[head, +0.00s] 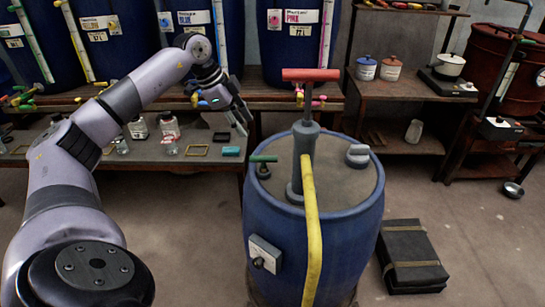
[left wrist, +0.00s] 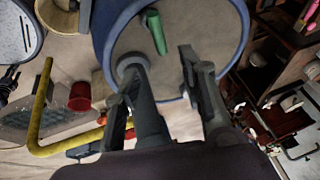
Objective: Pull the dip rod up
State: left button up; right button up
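The dip rod has a green bar handle (head: 263,158) and stands low in a fitting at the left of the blue vat's lid (head: 340,192). In the left wrist view its green handle (left wrist: 156,32) shows beyond the fingertips, near the vat's rim. My left gripper (head: 245,118) is above and behind the handle, to its left, and apart from it. In the left wrist view my left gripper (left wrist: 160,65) has its fingers spread with nothing held between them. The rod below the handle is hidden. My right gripper is in neither view.
A grey pump (head: 305,150) with a red handle (head: 311,75) and yellow hose (head: 312,220) stands on the lid, right of the dip rod. A grey knob (head: 358,152) is farther right. Behind is a bench with bottles (head: 168,125). A dark case (head: 408,255) lies on the floor.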

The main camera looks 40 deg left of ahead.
pick_arm(q)
send_near(263, 156)
jog(key=x, duration=1)
jog(key=shift+s, duration=0.1)
jog(key=shift+w+f, duration=0.25)
jog(key=shift+f, duration=0.25)
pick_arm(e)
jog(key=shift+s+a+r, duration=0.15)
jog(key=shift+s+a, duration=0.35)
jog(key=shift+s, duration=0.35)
pick_arm(q)
jog(key=shift+c, duration=0.4)
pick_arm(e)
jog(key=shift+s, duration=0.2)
pick_arm(q)
jog(key=c, duration=0.8)
grip_shut()
jog(key=shift+r, duration=0.1)
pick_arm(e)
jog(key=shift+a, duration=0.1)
